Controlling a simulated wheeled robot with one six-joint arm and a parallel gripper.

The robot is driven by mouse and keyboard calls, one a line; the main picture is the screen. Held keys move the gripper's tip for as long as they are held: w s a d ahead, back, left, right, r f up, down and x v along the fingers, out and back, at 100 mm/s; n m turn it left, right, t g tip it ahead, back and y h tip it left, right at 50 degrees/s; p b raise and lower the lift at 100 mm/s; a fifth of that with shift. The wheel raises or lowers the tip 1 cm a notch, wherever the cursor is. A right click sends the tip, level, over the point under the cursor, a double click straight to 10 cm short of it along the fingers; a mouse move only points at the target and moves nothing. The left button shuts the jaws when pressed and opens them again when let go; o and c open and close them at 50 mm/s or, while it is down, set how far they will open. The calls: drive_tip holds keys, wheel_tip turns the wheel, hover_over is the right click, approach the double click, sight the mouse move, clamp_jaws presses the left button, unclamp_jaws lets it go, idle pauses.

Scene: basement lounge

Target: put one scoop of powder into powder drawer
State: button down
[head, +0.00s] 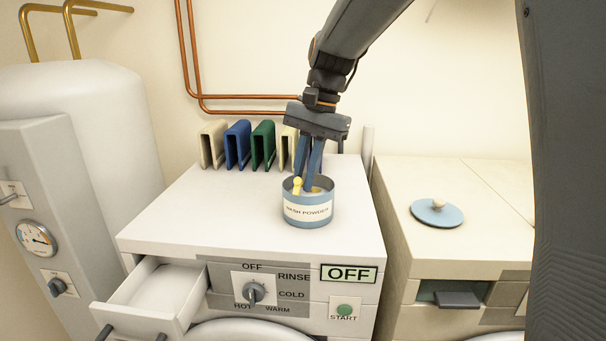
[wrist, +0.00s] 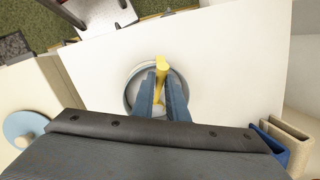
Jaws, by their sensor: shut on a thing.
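A blue-grey tub labelled as powder (head: 308,213) stands open on top of the washing machine. My gripper (head: 308,180) points down into the tub, shut on a yellow scoop (head: 297,185). In the wrist view the scoop's handle (wrist: 162,68) sits between my gripper's blue fingers (wrist: 161,90), over the tub's rim (wrist: 128,88). The scoop's bowl is hidden inside the tub, so I cannot tell whether it holds powder. The powder drawer (head: 152,297) is pulled out at the machine's front left and looks empty.
Several upright coloured holders (head: 238,146) stand at the back of the machine top. A control dial (head: 254,291) is on the front. The left of the machine top is clear.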

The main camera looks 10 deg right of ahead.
drive_tip(key=shift+f+b, duration=0.55)
drive_tip(key=shift+f, duration=0.15)
drive_tip(key=shift+t+h, duration=0.3)
drive_tip(key=shift+t, duration=0.2)
drive_tip(key=shift+s+a+r, duration=0.1)
drive_tip(key=shift+s+r, duration=0.1)
drive_tip(key=shift+r, duration=0.9)
drive_tip(key=shift+s+a+r, duration=0.1)
drive_tip(key=shift+s+r, duration=0.05)
drive_tip(key=shift+r, duration=0.9)
drive_tip(key=s+r+t, duration=0.1)
drive_tip(key=s+a+t+h, duration=0.1)
drive_tip(key=shift+s+a+r+t, duration=0.2)
drive_tip(key=shift+s+r+t, duration=0.05)
drive_tip(key=shift+r+t, duration=0.1)
drive_tip(key=shift+s+a+r+n+t+h, duration=0.1)
drive_tip(key=shift+s+a+r+t+h, duration=0.15)
drive_tip(key=shift+r, duration=0.2)
drive_tip(key=shift+s+a+r+n+t+h, duration=0.1)
drive_tip(key=shift+s+r+t, duration=0.1)
drive_tip(key=shift+s+r, duration=0.2)
drive_tip(key=shift+s+a+r+n+t+h, duration=0.15)
drive_tip(key=shift+s+r+t, duration=0.1)
drive_tip(key=shift+r, duration=0.25)
